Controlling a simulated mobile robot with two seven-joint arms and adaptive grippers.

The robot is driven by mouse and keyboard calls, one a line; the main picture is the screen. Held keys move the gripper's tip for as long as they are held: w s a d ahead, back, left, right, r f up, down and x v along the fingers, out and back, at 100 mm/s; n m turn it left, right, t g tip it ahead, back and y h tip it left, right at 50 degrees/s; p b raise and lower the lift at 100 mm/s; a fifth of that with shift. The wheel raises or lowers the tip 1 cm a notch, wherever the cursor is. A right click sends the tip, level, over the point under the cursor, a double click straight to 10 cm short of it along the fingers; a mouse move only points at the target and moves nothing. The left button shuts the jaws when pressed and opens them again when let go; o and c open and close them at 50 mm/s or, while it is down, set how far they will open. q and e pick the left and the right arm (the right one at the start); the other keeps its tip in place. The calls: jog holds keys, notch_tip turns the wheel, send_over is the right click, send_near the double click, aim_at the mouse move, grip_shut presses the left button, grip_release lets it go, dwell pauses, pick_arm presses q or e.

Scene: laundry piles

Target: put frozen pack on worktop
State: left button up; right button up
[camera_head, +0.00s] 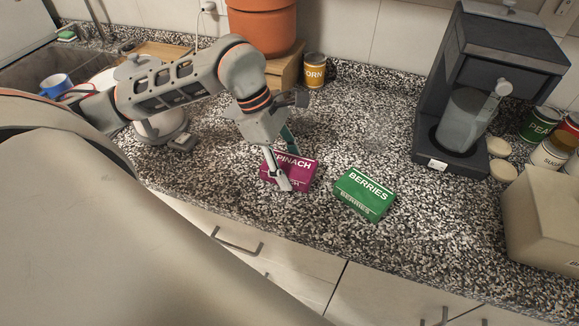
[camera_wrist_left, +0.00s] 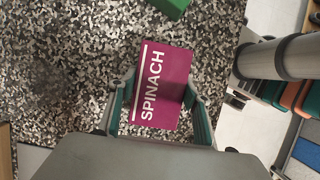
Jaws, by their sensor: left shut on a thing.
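The frozen pack could be either of two boxes on the speckled worktop (camera_head: 345,115). A magenta box labelled SPINACH (camera_head: 302,173) is between the fingers of my left gripper (camera_head: 284,176). The magenta box also shows in the left wrist view (camera_wrist_left: 160,85), where the left gripper (camera_wrist_left: 158,112) has a finger on each side of it. The box rests on or very close to the worktop. A green box labelled BERRIES (camera_head: 364,194) lies just to the right. My right gripper is not seen.
A dark coffee machine (camera_head: 478,85) stands at the back right, with cans (camera_head: 541,124) and a beige box (camera_head: 545,215) beside it. A terracotta pot (camera_head: 262,28) and a CORN can (camera_head: 314,70) stand at the back.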

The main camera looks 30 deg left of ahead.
pick_arm(q)
jog(key=shift+f, duration=0.25)
jog(key=shift+f, duration=0.15)
jog(key=o, duration=1.4)
jog(key=shift+c, duration=0.2)
jog(key=v, duration=1.2)
jog(key=shift+b, duration=0.3)
